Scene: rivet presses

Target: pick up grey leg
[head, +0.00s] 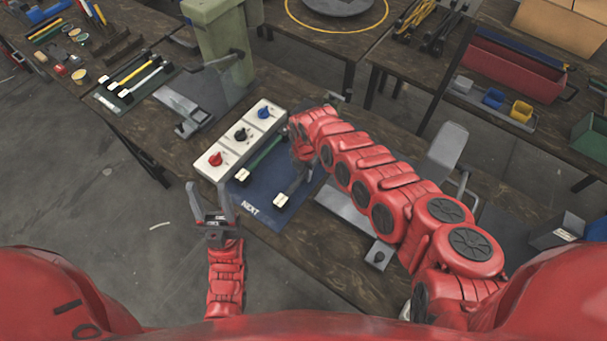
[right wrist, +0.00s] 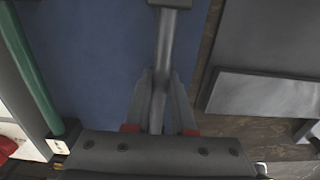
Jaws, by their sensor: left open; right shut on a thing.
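The grey leg (head: 291,188) lies on the blue mat (head: 247,212) marked NEXT, with its pale foot towards me. In the right wrist view the grey leg (right wrist: 167,50) runs between the fingers of my right gripper (right wrist: 160,78), which is shut on it. In the head view my right arm covers the leg's far end and most of that gripper. A green leg (head: 263,157) lies on the mat to the left of the grey one; it also shows in the right wrist view (right wrist: 27,75). My left gripper (head: 209,192) is open and empty, in front of the table's near edge.
A white box (head: 238,140) with red, black and blue knobs stands left of the mat. A grey metal press plate (head: 345,208) lies right of the mat. A green press (head: 220,35) stands behind. A mat with several legs (head: 133,80) lies at the left.

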